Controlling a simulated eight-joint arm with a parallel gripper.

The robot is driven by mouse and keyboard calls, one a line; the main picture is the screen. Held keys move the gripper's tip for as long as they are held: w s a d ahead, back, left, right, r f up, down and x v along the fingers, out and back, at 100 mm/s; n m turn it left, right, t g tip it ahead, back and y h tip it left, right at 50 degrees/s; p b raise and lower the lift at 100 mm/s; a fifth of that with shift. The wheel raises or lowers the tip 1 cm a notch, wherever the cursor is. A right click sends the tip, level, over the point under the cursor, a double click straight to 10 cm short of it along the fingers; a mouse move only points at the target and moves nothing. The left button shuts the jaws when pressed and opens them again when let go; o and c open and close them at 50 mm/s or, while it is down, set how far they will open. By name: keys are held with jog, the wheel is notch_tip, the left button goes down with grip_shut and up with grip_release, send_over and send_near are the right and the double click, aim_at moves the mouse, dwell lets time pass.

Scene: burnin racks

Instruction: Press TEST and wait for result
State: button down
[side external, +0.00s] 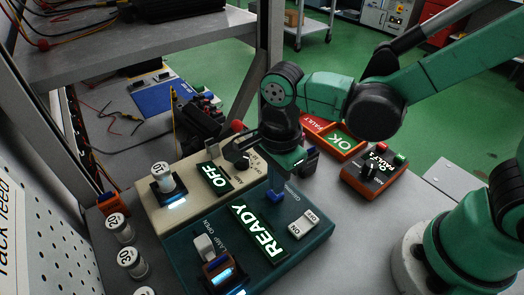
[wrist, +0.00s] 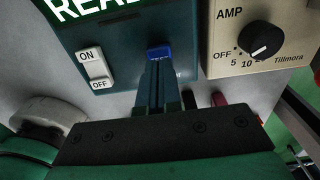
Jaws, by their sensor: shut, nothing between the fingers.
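The teal test box (side external: 310,243) sits on the bench in the side external view. Its lit display (side external: 258,235) reads READY. The blue TEST button (wrist: 159,52) is on the box's edge in the wrist view, its label partly covered. My gripper (wrist: 157,62) is shut and empty, its fingertips right at the button. I cannot tell whether they touch or press it. In the side external view my gripper (side external: 277,187) points down at the same corner of the box. An ON/OFF rocker switch (wrist: 95,68) is left of the button in the wrist view.
A beige supply (side external: 188,200) with an OFF display (side external: 214,177) and a knob stands behind the teal box. Red trays, one reading OK (side external: 343,139), and an orange-black box (side external: 374,174) are to the right. Weight-like cylinders (side external: 119,229) stand at left.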

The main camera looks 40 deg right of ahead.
jog(key=shift+f, duration=0.35)
jog(key=shift+f, duration=0.95)
notch_tip(320, 180, up, 14)
jog(key=shift+r, duration=0.2)
dwell(0.3)
dwell(0.5)
